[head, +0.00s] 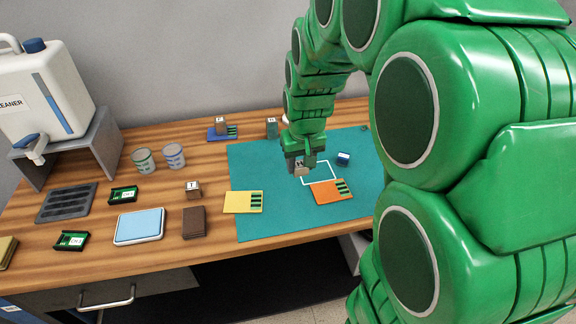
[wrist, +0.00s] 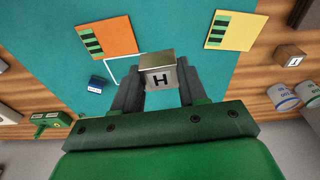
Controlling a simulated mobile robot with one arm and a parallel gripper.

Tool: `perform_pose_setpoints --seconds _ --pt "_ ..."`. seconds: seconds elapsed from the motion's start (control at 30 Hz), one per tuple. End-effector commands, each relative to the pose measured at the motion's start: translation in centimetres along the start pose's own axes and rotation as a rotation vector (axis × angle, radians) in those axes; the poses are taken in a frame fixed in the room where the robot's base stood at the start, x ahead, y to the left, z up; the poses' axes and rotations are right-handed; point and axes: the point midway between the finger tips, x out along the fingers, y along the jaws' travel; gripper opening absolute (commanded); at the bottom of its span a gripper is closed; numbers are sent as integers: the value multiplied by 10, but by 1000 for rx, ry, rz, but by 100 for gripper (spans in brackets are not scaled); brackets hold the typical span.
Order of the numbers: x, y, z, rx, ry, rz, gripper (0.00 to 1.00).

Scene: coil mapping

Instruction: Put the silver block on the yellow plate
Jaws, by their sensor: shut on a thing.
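My gripper (head: 302,163) is shut on a silver block (wrist: 159,72) with a dark letter H on its face. The block also shows small under the fingers in the head view (head: 299,171). It is over the teal mat, by the white outlined square; I cannot tell whether it touches the mat. The yellow plate (head: 243,202) lies flat at the mat's left front edge, with dark green strips at its right end and no block on it. In the wrist view the yellow plate (wrist: 233,31) is at the upper right, apart from the held block.
An orange plate (head: 334,192) lies right of the yellow one, on the teal mat (head: 280,222). A blue plate (head: 218,135) carries a brownish block (head: 221,125). Another lettered block (head: 193,190), two tins (head: 174,156) and a brown box (head: 194,222) stand left of the mat.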

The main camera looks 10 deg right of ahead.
Motion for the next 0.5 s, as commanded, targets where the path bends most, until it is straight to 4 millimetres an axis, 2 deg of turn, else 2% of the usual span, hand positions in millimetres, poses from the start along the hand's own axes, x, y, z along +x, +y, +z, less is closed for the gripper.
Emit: perform_pose_setpoints --seconds 0.17,0.5 --pt "-4 -20 9 -1 0 0 9" --pt "-14 -82 47 18 -2 4 9"
